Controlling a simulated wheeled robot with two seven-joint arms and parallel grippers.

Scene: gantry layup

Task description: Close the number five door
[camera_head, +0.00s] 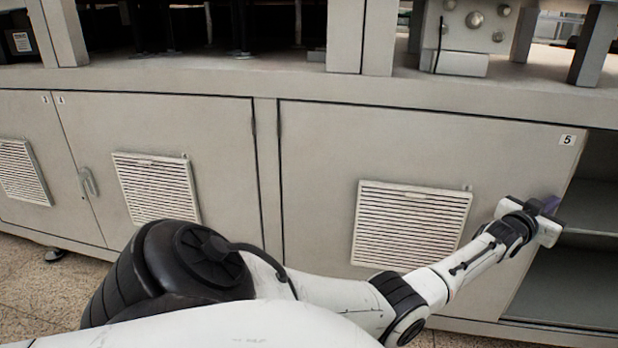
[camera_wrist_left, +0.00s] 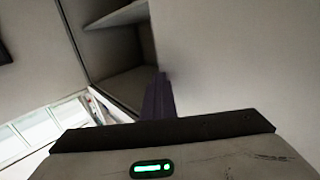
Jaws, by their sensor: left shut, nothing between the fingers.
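The number five door (camera_head: 330,150) is a grey cabinet panel with a white "5" label (camera_head: 567,140) at its top right corner and a white louvred vent. Its hinge side is at the left. The cabinet interior shows beyond its right edge; how far the door stands ajar is hard to tell. My left gripper (camera_head: 550,205) is at the door's right edge, its fingers shut and empty. In the left wrist view the dark purple fingers (camera_wrist_left: 158,98) lie by the edge of a pale panel (camera_wrist_left: 235,60), with the shelved interior to the left. Contact is unclear. My right gripper is out of view.
The open compartment (camera_head: 575,285) has a shelf (camera_head: 590,205) inside. Closed doors with vents (camera_head: 155,185) stand to the left, one with a handle (camera_head: 88,182). The machine frame's ledge (camera_head: 300,85) runs above the doors. Speckled floor (camera_head: 35,285) shows at lower left.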

